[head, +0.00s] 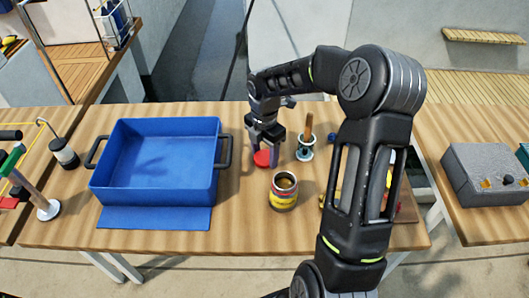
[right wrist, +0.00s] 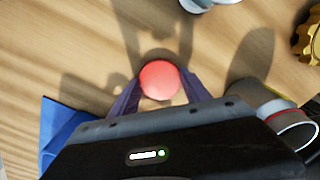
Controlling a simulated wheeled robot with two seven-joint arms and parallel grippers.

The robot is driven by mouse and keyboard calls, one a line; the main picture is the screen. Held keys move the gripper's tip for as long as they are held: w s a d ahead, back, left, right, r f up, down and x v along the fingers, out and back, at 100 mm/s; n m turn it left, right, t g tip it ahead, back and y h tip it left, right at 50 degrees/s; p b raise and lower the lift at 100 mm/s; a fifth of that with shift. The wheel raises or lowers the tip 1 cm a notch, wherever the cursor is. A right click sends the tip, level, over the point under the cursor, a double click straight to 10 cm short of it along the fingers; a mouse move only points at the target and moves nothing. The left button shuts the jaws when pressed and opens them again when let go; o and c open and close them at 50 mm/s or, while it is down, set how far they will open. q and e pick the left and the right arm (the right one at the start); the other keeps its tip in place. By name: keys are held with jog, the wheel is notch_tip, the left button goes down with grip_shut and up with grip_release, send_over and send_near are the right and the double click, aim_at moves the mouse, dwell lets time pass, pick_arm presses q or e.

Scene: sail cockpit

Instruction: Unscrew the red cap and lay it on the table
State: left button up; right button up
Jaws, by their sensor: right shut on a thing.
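The red cap (head: 262,158) is between the fingers of my right gripper (head: 263,162), low over the table and left of the jar. In the right wrist view the round red cap (right wrist: 160,80) sits between the two fingertips, its flat face to the camera. I cannot tell whether it touches the wood. The yellow and red jar (head: 284,196) stands upright with its mouth open. The jar also shows at the right of the right wrist view (right wrist: 292,128). My left gripper is out of view.
A blue tray (head: 154,204) with dark handles stands left of the gripper on the wooden table (head: 250,228). A cup with a wooden-handled tool (head: 306,148) stands just right of the gripper. A grey box (head: 484,172) is at the far right.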

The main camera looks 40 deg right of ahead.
aim_at(265, 157)
jog(key=shift+f, duration=0.15)
jog(key=o, duration=1.6)
jog(key=shift+c, duration=0.2)
notch_tip(265, 157, up, 12)
jog(key=shift+r, duration=0.2)
jog(key=shift+f, duration=0.1)
